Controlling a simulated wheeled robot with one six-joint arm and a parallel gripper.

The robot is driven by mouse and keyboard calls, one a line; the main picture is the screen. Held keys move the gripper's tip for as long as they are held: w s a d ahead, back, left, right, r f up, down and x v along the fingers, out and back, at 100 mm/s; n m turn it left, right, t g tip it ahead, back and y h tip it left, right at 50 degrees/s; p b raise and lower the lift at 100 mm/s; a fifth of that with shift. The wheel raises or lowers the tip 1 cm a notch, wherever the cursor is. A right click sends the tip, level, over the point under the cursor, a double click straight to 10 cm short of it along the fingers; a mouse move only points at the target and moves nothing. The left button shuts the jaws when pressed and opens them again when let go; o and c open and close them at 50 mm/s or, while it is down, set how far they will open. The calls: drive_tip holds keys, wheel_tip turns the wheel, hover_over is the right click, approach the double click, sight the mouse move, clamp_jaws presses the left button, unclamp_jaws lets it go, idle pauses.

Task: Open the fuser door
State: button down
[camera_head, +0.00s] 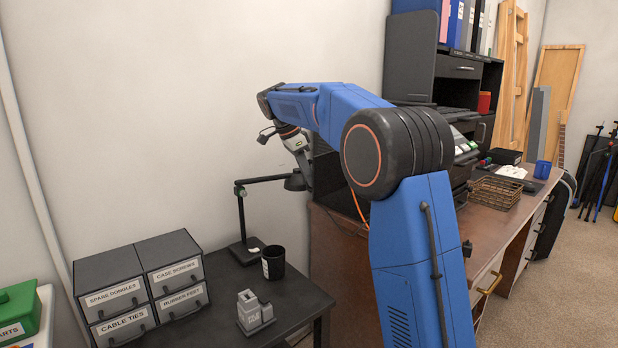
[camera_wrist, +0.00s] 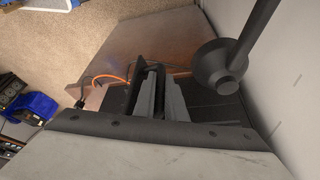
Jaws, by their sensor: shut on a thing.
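In the wrist view, my gripper (camera_wrist: 158,76) shows as two grey fingers close together, shut on a narrow dark part that looks like a handle. Most of this part is hidden between and behind the fingers. A dark panel (camera_wrist: 205,108) lies beside the fingers and may be the fuser door; I cannot tell how far it stands open. In the head view, a dark boxy machine (camera_head: 328,174) stands at the left end of the brown desk, largely hidden behind my blue arm. The fingertips and their contact are hidden there.
A black desk lamp (camera_head: 295,181) stands close to my wrist; its round head (camera_wrist: 220,66) is near my fingers. An orange cable (camera_wrist: 112,76) runs beside the machine. A black cup (camera_head: 273,263) and a grey block (camera_head: 254,312) stand on the dark side table, beside labelled drawers (camera_head: 140,288).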

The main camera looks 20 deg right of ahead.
drive_tip(key=c, duration=2.1)
unclamp_jaws()
drive_tip(key=shift+v, duration=8.65)
drive_tip(key=shift+r, duration=0.1)
